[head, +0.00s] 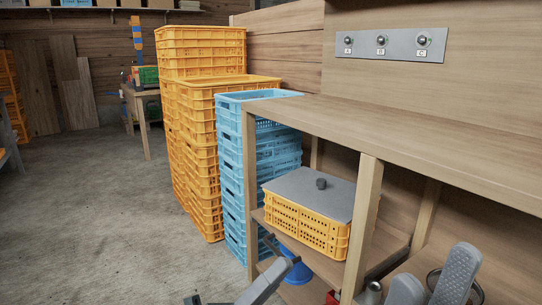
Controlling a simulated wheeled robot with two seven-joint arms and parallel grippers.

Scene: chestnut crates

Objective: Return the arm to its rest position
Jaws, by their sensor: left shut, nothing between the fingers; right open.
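My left gripper (274,276) shows low in the head view as a grey, slanted shape near the bottom edge, in front of the shelf unit. Its fingers are together with nothing seen between them. My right gripper (436,268) is at the bottom right, below the worktop. Its two grey fingers stand apart, with no held object visible. Most of both arms is outside the picture.
A wooden bench (400,140) fills the right side. Its lower shelf holds a yellow crate (305,226) with a grey lid (312,190). Stacked yellow crates (200,110) and blue crates (230,170) stand beside it. The floor (90,220) at left is clear.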

